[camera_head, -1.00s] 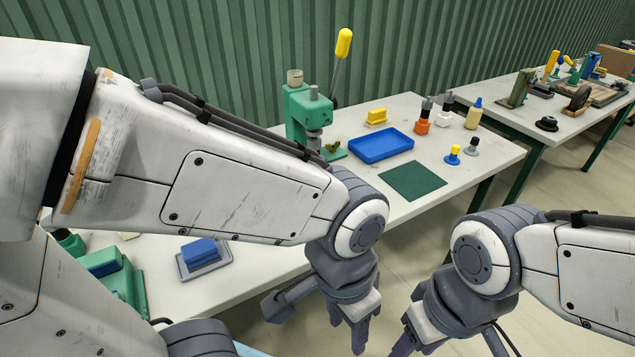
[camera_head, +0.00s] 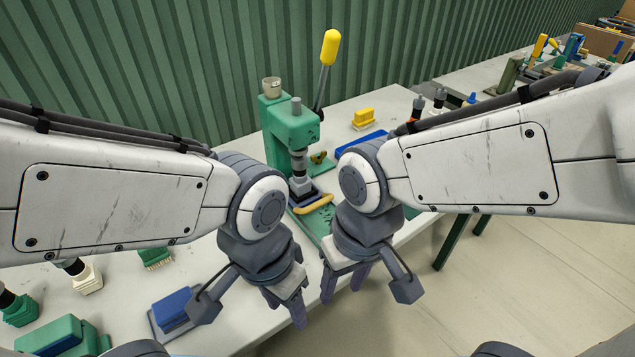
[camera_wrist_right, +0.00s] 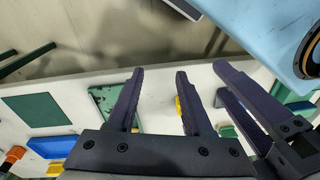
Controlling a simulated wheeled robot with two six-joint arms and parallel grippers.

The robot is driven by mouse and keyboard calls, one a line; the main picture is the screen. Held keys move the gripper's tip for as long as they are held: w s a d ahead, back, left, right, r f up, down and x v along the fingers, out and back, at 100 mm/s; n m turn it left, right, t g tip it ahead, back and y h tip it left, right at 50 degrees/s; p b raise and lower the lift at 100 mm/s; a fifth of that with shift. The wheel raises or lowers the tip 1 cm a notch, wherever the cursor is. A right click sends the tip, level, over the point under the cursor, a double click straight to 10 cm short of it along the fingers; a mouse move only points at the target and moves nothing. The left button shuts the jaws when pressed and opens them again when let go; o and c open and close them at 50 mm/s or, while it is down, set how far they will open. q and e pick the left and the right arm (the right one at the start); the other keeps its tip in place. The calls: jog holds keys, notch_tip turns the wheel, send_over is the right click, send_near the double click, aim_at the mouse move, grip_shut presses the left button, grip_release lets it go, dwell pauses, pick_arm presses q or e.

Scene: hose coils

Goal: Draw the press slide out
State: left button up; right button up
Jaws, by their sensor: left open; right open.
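The green press (camera_head: 290,138) stands at the back of the near table, its yellow-tipped lever (camera_head: 330,48) raised. At its foot is the dark press slide with a yellow bar handle (camera_head: 313,203) at its front. In the right wrist view, a small piece of yellow, probably this handle (camera_wrist_right: 179,106), shows beside a finger. My left gripper (camera_head: 283,303) is open and empty, in front of the press and lower in the picture. My right gripper (camera_head: 342,287) is open and empty just right of it. Both are apart from the handle. My right arm hides part of the press base.
A blue block on a grey tray (camera_head: 172,310) lies left of my left gripper. Green and white tools (camera_head: 85,277) stand at the left. A yellow block (camera_head: 363,118) and a blue tray (camera_head: 358,142) are right of the press. My two grippers are close together.

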jog(key=w+a+r+m+p, duration=0.3)
jog(key=w+m+p, duration=0.15)
jog(key=w, duration=0.55)
jog(key=m+t+p, duration=0.1)
jog(key=m+p, duration=0.5)
jog(key=m, duration=0.5)
send_near(319, 202)
jog(key=shift+m, duration=0.25)
jog(key=f, duration=0.2)
jog(key=f+p, duration=0.1)
jog(key=f, duration=0.1)
jog(key=f+p, duration=0.1)
jog(key=f, duration=0.1)
jog(key=shift+w+a+f, duration=0.25)
jog(key=shift+a+f, duration=0.1)
jog(key=shift+w+a+f+t, duration=0.1)
jog(key=shift+f+t, duration=0.2)
jog(key=shift+f, duration=0.5)
pick_arm(q)
notch_tip(319, 202, up, 14)
jog(key=shift+w, duration=0.25)
pick_arm(e)
grip_shut()
pick_arm(q)
jog(key=shift+r, duration=0.1)
